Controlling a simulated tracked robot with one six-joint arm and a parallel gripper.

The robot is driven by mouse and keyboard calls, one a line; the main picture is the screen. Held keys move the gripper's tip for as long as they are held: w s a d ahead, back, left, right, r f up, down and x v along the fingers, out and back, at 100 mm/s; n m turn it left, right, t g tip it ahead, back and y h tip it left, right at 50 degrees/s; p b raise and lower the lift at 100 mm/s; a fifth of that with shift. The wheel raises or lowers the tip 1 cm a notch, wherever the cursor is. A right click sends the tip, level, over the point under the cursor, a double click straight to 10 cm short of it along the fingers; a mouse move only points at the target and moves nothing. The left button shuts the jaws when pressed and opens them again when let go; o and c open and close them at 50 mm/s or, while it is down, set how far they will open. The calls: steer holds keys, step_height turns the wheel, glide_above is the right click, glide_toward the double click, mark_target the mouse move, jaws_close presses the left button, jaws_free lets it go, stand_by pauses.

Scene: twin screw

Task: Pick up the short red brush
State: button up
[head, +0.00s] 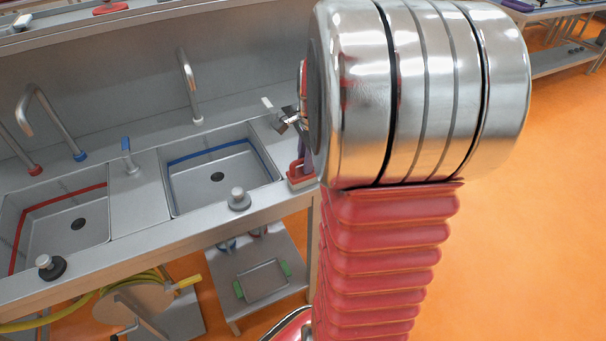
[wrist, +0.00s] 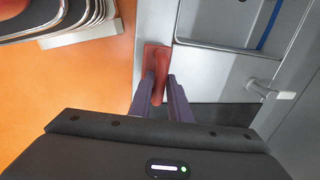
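A red piece, which looks like the short red brush (head: 300,182), is at the right end of the sink counter, beside the blue-lined sink. Its upper part is hidden by my arm in the head view. In the wrist view the red brush (wrist: 156,62) shows between and beyond the purple fingers of my gripper (wrist: 161,78). The fingers are on either side of its near part. Whether they press on it cannot be told. In the head view my gripper is mostly hidden behind my large metal wrist joint, with a bit of purple just above the red.
A metal counter (head: 130,262) has a red-lined sink (head: 62,222) and a blue-lined sink (head: 222,176), with taps behind. A tray with green handles (head: 262,282) is on a low shelf. A yellow hose reel (head: 135,300) is below. Orange floor is clear to the right.

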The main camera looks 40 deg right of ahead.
steer(key=shift+c, duration=0.4)
jaws_close()
steer(key=shift+r, duration=0.1)
step_height(320, 180, up, 10)
steer(key=shift+f, duration=0.1)
stand_by(0.5)
steer(key=shift+c, duration=0.5)
jaws_free()
jaws_close()
